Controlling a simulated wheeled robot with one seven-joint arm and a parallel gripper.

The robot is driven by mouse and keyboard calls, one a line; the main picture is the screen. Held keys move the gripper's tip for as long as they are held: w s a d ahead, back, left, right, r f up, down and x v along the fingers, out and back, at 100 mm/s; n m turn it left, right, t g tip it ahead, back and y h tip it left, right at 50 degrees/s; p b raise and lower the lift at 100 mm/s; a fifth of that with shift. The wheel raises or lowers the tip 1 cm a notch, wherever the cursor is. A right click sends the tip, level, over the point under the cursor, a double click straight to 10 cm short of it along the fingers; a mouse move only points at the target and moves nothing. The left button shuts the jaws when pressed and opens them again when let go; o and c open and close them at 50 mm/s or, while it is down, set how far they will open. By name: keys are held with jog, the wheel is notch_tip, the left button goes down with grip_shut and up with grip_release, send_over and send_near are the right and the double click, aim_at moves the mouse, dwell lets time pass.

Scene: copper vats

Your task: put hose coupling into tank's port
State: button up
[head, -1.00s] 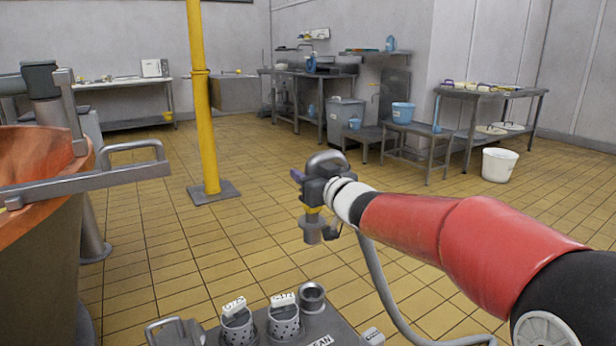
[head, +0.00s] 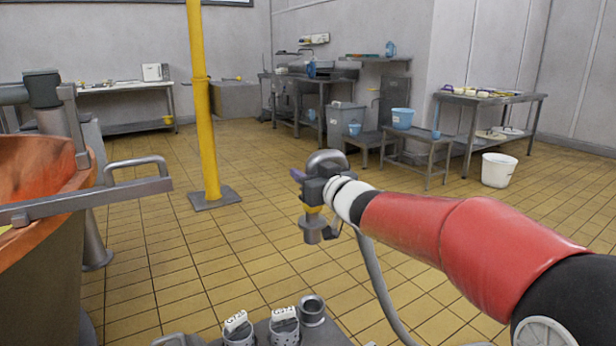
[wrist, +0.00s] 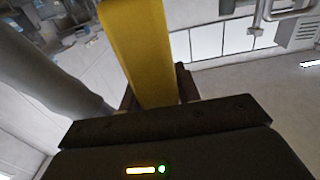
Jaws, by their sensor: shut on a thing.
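My gripper (head: 317,205) is at the end of my red arm in the middle of the head view, pointing down. It is shut on the hose coupling (head: 313,230), a grey cylindrical piece with a yellow band above it. A grey hose (head: 372,270) hangs down beside the arm. In the wrist view a yellow part (wrist: 140,50) stands up between the dark jaws. The copper tank (head: 40,185) is at the left edge, cut off by the frame. I cannot make out its port. The coupling is in the air, well to the right of the tank.
Below the coupling, at the bottom edge, a grey rack (head: 262,333) carries two labelled perforated cups and an open round socket (head: 312,310). A metal handle (head: 137,162) sticks out beside the tank. A yellow post (head: 202,110) stands behind. The tiled floor between is clear.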

jog(key=shift+r, duration=1.25)
